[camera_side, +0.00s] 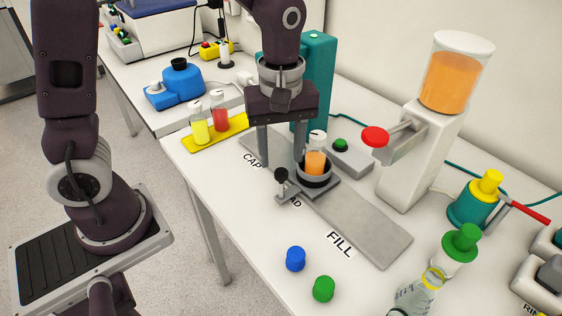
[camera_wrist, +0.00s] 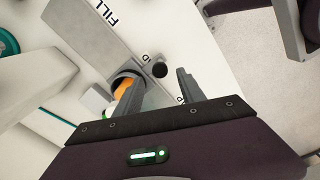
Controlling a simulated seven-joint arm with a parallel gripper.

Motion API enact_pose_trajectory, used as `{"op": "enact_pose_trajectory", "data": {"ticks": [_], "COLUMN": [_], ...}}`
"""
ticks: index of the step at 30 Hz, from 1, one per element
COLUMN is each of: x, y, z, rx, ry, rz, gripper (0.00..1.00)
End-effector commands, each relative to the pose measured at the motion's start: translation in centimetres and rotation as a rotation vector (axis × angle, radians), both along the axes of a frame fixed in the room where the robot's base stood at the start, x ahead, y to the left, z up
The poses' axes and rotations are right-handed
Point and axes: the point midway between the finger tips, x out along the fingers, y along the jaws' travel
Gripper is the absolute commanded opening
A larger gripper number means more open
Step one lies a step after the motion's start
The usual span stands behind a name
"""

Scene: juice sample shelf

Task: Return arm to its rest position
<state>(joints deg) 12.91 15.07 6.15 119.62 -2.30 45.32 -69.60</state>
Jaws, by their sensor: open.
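My gripper (camera_side: 281,158) is open and points down over the grey metal track on the table, with nothing seen between its fingers. Just right of its right finger, in the side view, a small bottle of orange juice (camera_side: 315,162) stands upright in a dark round holder (camera_side: 314,180). In the wrist view, my gripper (camera_wrist: 158,80) shows both fingers apart. There the left finger partly covers the holder (camera_wrist: 125,74) and the orange juice (camera_wrist: 124,88). I cannot tell whether that finger touches the bottle.
A yellow tray (camera_side: 228,129) with yellow and red bottles lies behind left. The orange juice dispenser (camera_side: 420,150) with its red-knobbed lever stands right. A teal column (camera_side: 318,75) stands behind my gripper. Blue (camera_side: 296,258) and green (camera_side: 323,289) caps lie in front. The FILL end of the track (camera_side: 370,231) is clear.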

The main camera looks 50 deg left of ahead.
Motion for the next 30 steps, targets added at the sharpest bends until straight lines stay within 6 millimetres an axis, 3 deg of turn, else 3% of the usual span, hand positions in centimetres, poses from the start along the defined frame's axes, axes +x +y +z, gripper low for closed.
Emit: {"op": "enact_pose_trajectory", "data": {"ticks": [3, 6, 17, 20, 24, 27, 30], "x": [0.1, 0.0, -0.5, -2.9, -8.7, -12.1, -14.2], "y": [0.0, 0.0, 0.2, 1.2, 2.9, 3.6, 4.0], "z": [2.3, 3.3, 4.3, 7.2, 10.7, 11.3, 11.2], "rx": [-0.001, 0.000, -0.005, -0.016, 0.047, 0.141, 0.226], "ry": [-0.005, -0.002, -0.018, -0.106, -0.283, -0.374, -0.421], "rz": [0.001, 0.002, -0.031, -0.211, -0.603, -0.844, -1.006], "gripper": [0.47, 0.47, 0.47, 0.47, 0.47, 0.47, 0.47]}}
